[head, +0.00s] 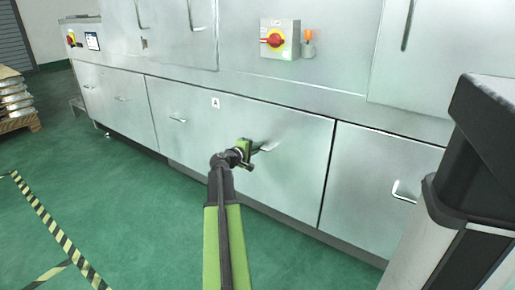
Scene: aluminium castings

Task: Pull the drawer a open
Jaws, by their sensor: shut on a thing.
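Drawer A (280,130) is the wide steel front marked with a small "A" label (214,103) in the lower row of the cabinet. Its front looks flush with the panels beside it. It has a handle (177,120) at its left and another handle (268,146) at its right. My gripper (254,150) is at the right handle and shut on it. The fingers are small in this view and partly hide the handle's left end. My green and black arm reaches up to it from the bottom of the picture.
A red and yellow switch box (280,39) with an orange lamp (308,37) sits above the drawer. Panels with handles flank it. Green floor (130,220) in front is clear, with striped tape (58,232) at left. A loaded pallet (18,122) stands far left.

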